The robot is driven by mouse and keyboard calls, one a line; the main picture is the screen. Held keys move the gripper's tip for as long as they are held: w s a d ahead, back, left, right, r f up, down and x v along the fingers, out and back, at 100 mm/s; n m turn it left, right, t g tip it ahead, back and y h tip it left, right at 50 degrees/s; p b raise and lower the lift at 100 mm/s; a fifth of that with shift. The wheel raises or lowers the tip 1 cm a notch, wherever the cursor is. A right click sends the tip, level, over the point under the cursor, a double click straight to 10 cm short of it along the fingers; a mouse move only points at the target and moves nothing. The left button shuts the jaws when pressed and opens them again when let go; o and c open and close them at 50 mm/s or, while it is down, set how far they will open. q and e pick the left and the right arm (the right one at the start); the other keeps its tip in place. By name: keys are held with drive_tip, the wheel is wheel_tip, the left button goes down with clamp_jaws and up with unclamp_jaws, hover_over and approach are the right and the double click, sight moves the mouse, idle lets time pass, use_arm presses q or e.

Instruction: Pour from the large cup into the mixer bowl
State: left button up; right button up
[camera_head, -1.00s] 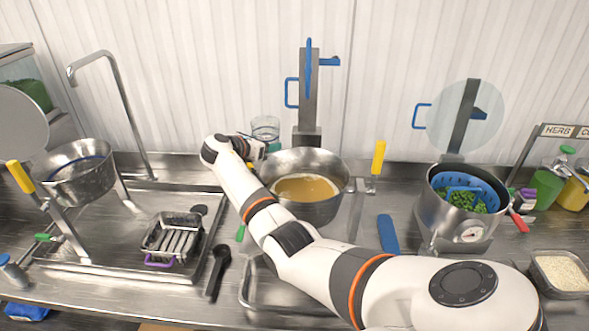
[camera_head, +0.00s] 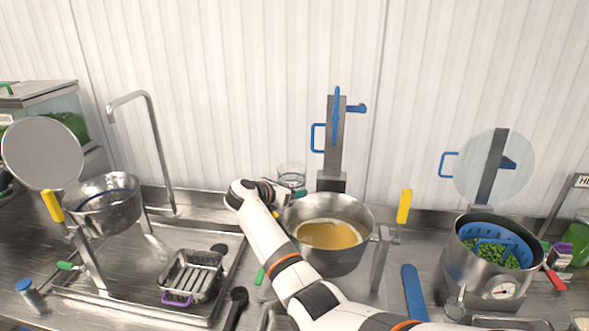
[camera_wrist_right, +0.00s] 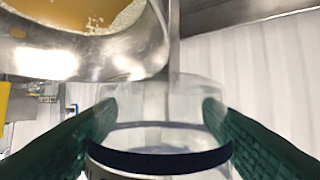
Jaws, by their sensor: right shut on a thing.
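The large cup (camera_head: 291,174) is clear and stands upright behind the left rear rim of the middle steel bowl, which I take as the mixer bowl (camera_head: 345,264). That bowl holds yellow-brown liquid with a pale edge. My right gripper (camera_head: 288,191) is shut on the cup. In the right wrist view the cup (camera_wrist_right: 160,105) sits between the green finger pads of my right gripper (camera_wrist_right: 160,120), with a dark band around it. The bowl's steel wall (camera_wrist_right: 90,58) is close beyond it at upper left. Whether the cup holds anything is unclear. My left gripper is not in view.
A steel post with blue handles (camera_head: 336,140) stands behind the bowl. A pot (camera_head: 485,272) with a blue basket of green bits is at right. A sink with a tall tap (camera_head: 160,150) and another bowl (camera_head: 105,215) is at left. A rack (camera_head: 190,275) sits in the sink.

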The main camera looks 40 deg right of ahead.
drive_tip(key=shift+s+a+r, duration=0.4)
drive_tip(key=shift+s+a, duration=0.6)
drive_tip(key=shift+s, duration=0.3)
drive_tip(key=shift+s+a+r, duration=0.45)
drive_tip(key=shift+s+a, duration=0.55)
drive_tip(key=shift+s, duration=0.35)
drive_tip(key=shift+s+a+r, duration=0.4)
drive_tip(key=shift+s+a, duration=0.6)
drive_tip(key=shift+s, duration=0.3)
